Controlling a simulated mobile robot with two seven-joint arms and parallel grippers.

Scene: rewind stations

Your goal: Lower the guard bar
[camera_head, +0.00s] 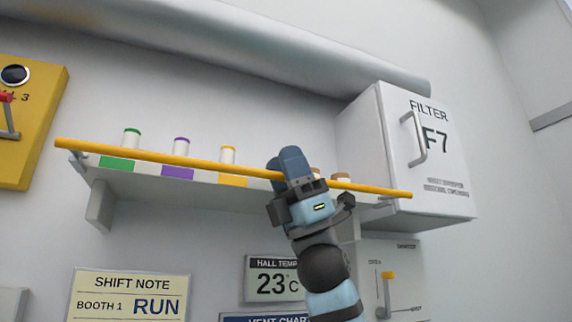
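The guard bar (170,158) is a long yellow-orange rod. It runs across the front of a white wall shelf, a little above the shelf's front edge, sloping down to the right in the picture. It is carried on grey brackets near both ends. My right gripper (290,166) reaches up from below at the bar, right of its middle. Its blue fingers are close together with the bar passing between them, and they hide a short stretch of it. My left gripper is not in view.
Several spools, among them a green-topped one (131,138), stand on the shelf (100,204) behind the bar. A white filter box (440,185) juts out at the right. A yellow panel (45,110) is at the left. Signs and a lever panel hang below.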

